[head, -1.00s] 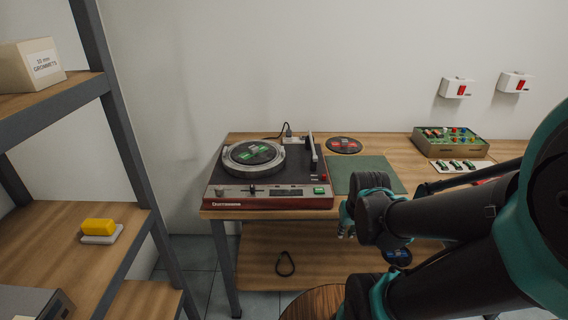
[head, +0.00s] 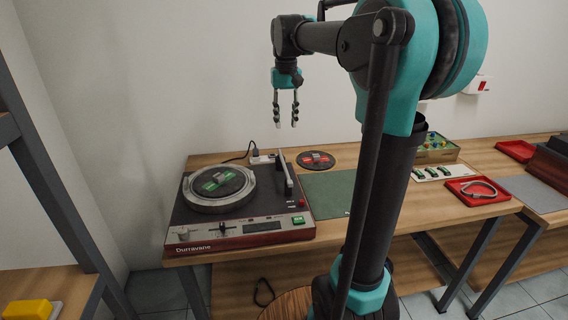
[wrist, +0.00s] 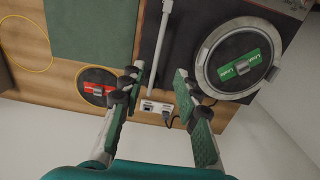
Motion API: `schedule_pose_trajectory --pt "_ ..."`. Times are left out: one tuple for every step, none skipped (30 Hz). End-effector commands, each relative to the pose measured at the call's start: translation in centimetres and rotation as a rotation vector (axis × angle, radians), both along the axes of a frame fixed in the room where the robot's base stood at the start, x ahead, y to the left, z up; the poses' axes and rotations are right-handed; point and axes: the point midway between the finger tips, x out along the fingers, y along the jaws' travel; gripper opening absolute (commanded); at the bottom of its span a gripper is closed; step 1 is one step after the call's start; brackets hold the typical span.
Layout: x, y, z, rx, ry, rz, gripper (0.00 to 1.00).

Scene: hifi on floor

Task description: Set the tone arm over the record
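The turntable (head: 240,233) stands at the left end of the wooden table. A dark record with a green label (head: 218,181) lies on its round platter (head: 190,199). The tone arm (head: 286,174) runs front to back along the right side of the platter, apart from the record. In the wrist view the tone arm (wrist: 163,42) is a pale straight rod, with the record (wrist: 238,66) to its right. My gripper (head: 285,122) points down, fingers apart and empty, well above the back of the turntable near the tone arm. In the wrist view its fingers (wrist: 158,82) frame the table's back edge.
A second record (head: 317,160) and a green mat (head: 328,193) lie right of the turntable. A white socket block with a plug (head: 262,158) sits behind it. Farther right are a box of colored parts (head: 436,156) and a red tray (head: 476,198). The wall rises close behind.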

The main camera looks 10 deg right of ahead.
Motion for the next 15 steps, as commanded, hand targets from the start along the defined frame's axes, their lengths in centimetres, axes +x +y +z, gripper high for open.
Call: schedule_pose_trajectory --pt "0.0 0.0 -0.6 0.0 0.0 0.0 0.32" --pt "0.0 0.0 -1.1 0.0 0.0 0.0 0.32" --pt "0.0 0.0 -1.8 0.0 -0.001 0.0 0.32" --pt "0.0 0.0 -2.3 0.0 -0.001 0.0 0.32" --pt "0.0 0.0 -2.9 0.0 -0.001 0.0 0.32" --pt "0.0 0.0 -3.7 0.0 -0.001 0.0 0.32" --pt "0.0 0.0 -4.3 0.0 -0.001 0.0 0.32" --pt "0.0 0.0 -4.9 0.0 -0.001 0.0 0.32" --pt "0.0 0.0 -5.7 0.0 -0.001 0.0 0.32" --pt "0.0 0.0 -6.3 0.0 -0.001 0.0 0.32" --pt "0.0 0.0 -6.9 0.0 -0.001 0.0 0.32" --pt "0.0 0.0 -7.7 0.0 -0.001 0.0 0.32" --pt "0.0 0.0 -8.3 0.0 -0.001 0.0 0.32" --pt "0.0 0.0 -8.9 0.0 -0.001 0.0 0.32" --pt "0.0 0.0 -9.7 0.0 -0.001 0.0 0.32"
